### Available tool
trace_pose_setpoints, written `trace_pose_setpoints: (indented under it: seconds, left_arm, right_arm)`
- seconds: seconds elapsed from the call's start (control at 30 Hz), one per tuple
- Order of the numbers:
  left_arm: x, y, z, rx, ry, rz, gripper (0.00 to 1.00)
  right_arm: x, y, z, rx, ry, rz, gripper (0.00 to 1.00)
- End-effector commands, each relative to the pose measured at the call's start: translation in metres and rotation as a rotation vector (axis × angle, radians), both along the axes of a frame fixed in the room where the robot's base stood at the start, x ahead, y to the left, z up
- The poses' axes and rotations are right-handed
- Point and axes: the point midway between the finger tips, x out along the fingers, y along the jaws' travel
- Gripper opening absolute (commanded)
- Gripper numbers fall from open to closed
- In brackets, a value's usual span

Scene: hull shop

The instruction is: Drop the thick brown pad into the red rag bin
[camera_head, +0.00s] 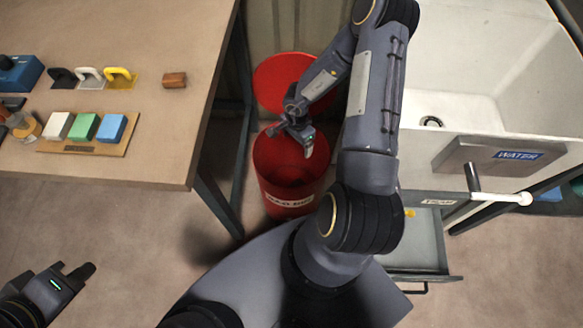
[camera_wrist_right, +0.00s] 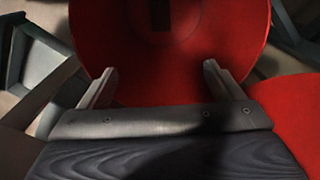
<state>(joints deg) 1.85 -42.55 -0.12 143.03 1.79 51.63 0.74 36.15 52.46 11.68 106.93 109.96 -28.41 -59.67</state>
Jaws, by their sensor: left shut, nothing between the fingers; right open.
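The red rag bin (camera_head: 290,197) stands on the floor right of the workbench, with its mouth open upward. My right gripper (camera_head: 290,141) is over the bin's mouth, open, with nothing between its fingers. In the right wrist view the open fingers (camera_wrist_right: 160,75) frame the red inside of the bin (camera_wrist_right: 190,70). A small dark rectangular shape (camera_wrist_right: 161,14) shows in the bin at the top of that view; I cannot tell if it is the thick brown pad. A brown block (camera_head: 174,80) lies on the workbench. My left gripper (camera_head: 78,274) is shut and empty at lower left.
The bin's round red lid (camera_head: 285,78) is behind its mouth. The workbench (camera_head: 150,35) holds handled tools and a board (camera_head: 122,150) with white, green and blue blocks. At right are a white sink (camera_head: 470,105), a WATER box (camera_head: 512,157) and an open drawer (camera_head: 415,245).

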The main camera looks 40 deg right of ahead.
Motion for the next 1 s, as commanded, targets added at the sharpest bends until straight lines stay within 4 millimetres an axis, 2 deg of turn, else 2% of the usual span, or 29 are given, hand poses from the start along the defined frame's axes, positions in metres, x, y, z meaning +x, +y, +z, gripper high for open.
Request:
trace_pose_setpoints:
  seconds: [0.17,0.5,0.6,0.73,1.0]
  left_arm:
    - [0.000,0.000,0.002,0.000,0.000,0.000,0.00]
    - [0.000,0.000,0.024,0.000,0.000,0.000,0.00]
    - [0.000,0.000,0.027,0.000,0.000,0.000,0.00]
    - [0.000,0.000,0.029,0.000,0.000,0.000,0.00]
    - [0.000,0.000,0.029,0.000,0.000,0.000,0.00]
  right_arm:
    - [0.000,0.000,0.004,0.000,0.000,-0.001,0.87]
    - [0.000,-0.001,0.060,-0.001,-0.002,-0.002,0.87]
    - [0.000,0.000,0.071,0.000,-0.001,-0.001,0.87]
    - [0.000,0.000,0.078,0.000,0.000,0.000,0.87]
    - [0.000,0.000,0.078,0.000,0.000,0.000,0.87]
